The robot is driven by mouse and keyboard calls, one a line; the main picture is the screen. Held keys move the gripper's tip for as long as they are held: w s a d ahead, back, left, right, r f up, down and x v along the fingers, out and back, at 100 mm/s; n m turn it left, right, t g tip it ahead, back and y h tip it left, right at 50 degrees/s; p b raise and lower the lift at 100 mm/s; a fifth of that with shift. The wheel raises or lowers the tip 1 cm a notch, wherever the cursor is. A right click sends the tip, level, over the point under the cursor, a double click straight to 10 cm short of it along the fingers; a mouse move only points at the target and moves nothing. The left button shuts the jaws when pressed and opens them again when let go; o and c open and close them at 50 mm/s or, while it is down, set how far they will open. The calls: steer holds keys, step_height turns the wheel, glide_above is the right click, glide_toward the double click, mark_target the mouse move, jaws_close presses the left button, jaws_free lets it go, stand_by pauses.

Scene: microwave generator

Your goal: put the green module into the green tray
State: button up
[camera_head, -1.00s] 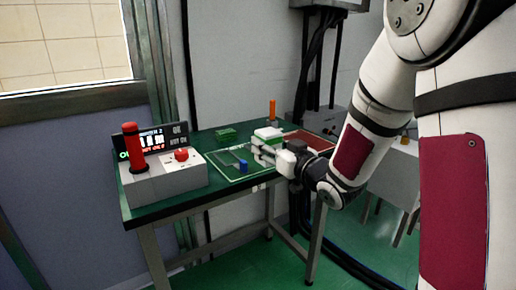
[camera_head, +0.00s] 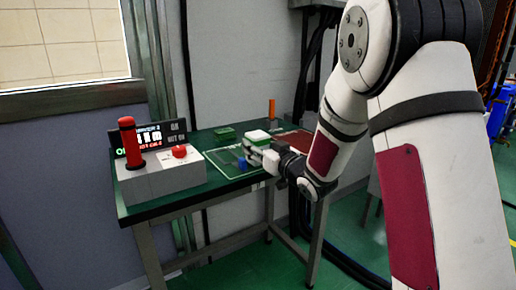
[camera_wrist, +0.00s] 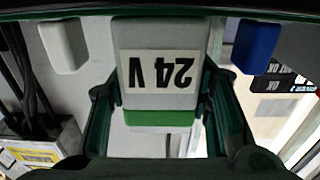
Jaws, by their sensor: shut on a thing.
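The wrist view shows the module (camera_wrist: 160,75) close up between dark fingers, with an upside-down "24 V" label. My gripper is shut on it. The green tray (camera_head: 222,167) is a flat, pale-edged area on the table; my gripper hides its right side. The gap between module and tray is hard to judge.
A blue piece (camera_head: 242,163) shows at the green tray, near my gripper. The red tray (camera_head: 300,141) lies to the right, an orange cylinder (camera_head: 271,108) behind. A grey control box (camera_head: 160,180) with red knobs stands left.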

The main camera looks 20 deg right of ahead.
steer(key=shift+f, duration=0.15)
steer(key=o, duration=1.1)
steer(key=p+v, duration=0.1)
steer(key=v, duration=1.1)
steer(key=shift+p, duration=0.35)
